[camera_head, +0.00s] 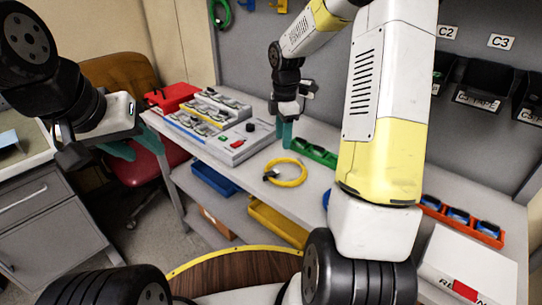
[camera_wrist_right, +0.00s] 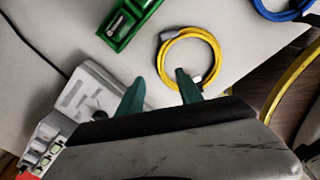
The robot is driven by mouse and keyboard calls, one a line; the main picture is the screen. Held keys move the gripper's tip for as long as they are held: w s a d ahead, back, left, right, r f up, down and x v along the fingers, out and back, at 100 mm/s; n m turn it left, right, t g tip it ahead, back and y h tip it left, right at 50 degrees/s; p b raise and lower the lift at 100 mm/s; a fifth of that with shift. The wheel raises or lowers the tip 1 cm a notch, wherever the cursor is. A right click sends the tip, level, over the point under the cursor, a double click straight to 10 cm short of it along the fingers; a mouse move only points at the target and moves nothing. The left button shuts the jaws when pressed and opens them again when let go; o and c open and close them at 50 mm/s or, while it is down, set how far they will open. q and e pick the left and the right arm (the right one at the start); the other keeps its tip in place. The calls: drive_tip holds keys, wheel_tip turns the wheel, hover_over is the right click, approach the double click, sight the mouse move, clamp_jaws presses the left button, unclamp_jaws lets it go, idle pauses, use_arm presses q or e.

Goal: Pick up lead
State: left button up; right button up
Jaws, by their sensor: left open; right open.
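A yellow coiled lead (camera_head: 301,177) lies on the grey bench top, in front of my right gripper. It also shows in the right wrist view (camera_wrist_right: 217,58), just beyond the fingertips, with a grey plug and a pale end. My right gripper (camera_head: 287,135) is open and empty above the bench. In the right wrist view its two green fingers (camera_wrist_right: 160,88) are apart, with the near side of the coil by the right finger. My left gripper (camera_head: 135,147) is open and empty, off the bench at the left. A blue coil (camera_wrist_right: 285,12) lies farther right, mostly hidden in the head view.
A grey device tray (camera_head: 215,122) and a red box (camera_head: 172,97) stand at the bench's left. A green bin (camera_head: 316,153) lies behind the coil. A red bin (camera_head: 462,221) and a white box (camera_head: 462,262) are at right. A red chair (camera_head: 146,172) stands left.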

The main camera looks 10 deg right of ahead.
wheel_tip(320, 180, down, 7)
drive_tip(key=shift+f, duration=0.2)
drive_tip(key=shift+c, duration=0.2)
clamp_jaws()
